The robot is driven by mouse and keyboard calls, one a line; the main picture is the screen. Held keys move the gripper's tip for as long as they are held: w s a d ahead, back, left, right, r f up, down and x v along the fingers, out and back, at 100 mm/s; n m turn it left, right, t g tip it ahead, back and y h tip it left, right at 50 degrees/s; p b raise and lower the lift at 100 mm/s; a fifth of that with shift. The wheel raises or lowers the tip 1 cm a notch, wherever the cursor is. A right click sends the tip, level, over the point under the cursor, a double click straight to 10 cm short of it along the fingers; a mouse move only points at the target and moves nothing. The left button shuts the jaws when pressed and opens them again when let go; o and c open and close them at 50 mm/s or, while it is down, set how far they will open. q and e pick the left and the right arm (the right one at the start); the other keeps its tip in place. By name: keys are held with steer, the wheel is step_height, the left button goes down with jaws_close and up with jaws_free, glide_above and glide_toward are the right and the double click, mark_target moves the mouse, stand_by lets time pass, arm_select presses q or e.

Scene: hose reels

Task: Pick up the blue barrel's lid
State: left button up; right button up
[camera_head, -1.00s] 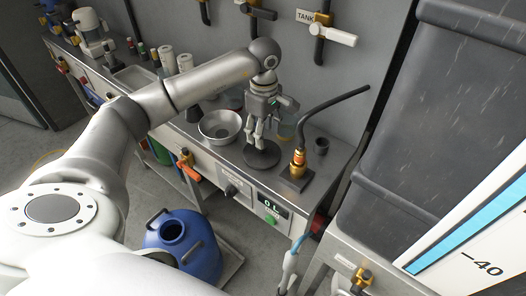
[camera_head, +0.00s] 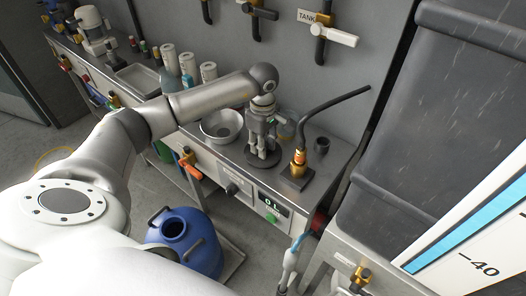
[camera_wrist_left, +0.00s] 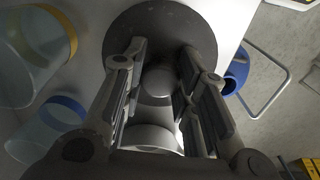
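The blue barrel (camera_head: 205,250) stands on the floor below the bench, with its round top opening uncovered. A dark round lid (camera_head: 262,160) lies flat on the metal bench top. In the left wrist view the lid (camera_wrist_left: 205,28) fills the upper middle, and its knob (camera_wrist_left: 157,82) stands up between my fingers. My left gripper (camera_head: 262,148) points down over the lid from above. It is open, with one finger (camera_wrist_left: 128,80) on each side of the knob and gaps showing. Whether the fingertips touch the lid is hidden. My right gripper is not in view.
A metal bowl (camera_head: 222,126) sits left of the lid. A brass fitting with a bent black pipe (camera_head: 299,158) stands close on the right, with a dark cup (camera_head: 321,146) behind. Clear jars with yellow and blue rims (camera_wrist_left: 45,125) are near the lid.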

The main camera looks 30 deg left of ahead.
arm_select(q)
steer(key=c, duration=0.4)
steer(key=shift+r, duration=0.15)
